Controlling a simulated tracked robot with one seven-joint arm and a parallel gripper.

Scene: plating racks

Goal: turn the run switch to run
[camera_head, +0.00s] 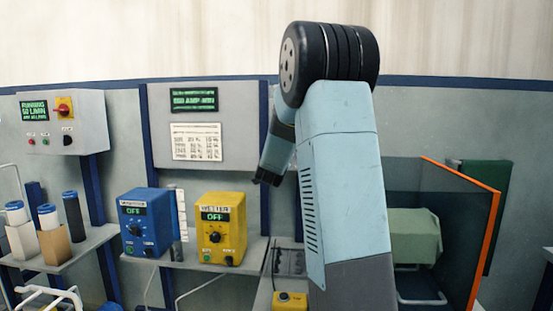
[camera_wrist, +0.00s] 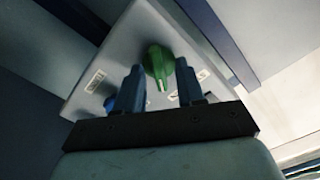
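A green knob (camera_wrist: 157,60) with a pale pointer mark sits on a light grey box (camera_wrist: 140,30) in the wrist view; I take it to be the run switch. My gripper (camera_wrist: 159,68) is open, its two dark fingers on either side of the knob. I cannot tell whether they touch it. Small label plates lie left and right of the knob, their text unreadable. A blue round part (camera_wrist: 110,103) is partly hidden by the left finger. In the head view my gripper (camera_head: 268,180) points down-left, and I see no green knob there.
A grey control box (camera_head: 85,120) with a red switch on yellow and a screen reading running hangs at left. A blue unit (camera_head: 146,222) and a yellow unit (camera_head: 221,229), both showing OFF, stand on a shelf. An orange-edged screen (camera_head: 483,250) stands at right.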

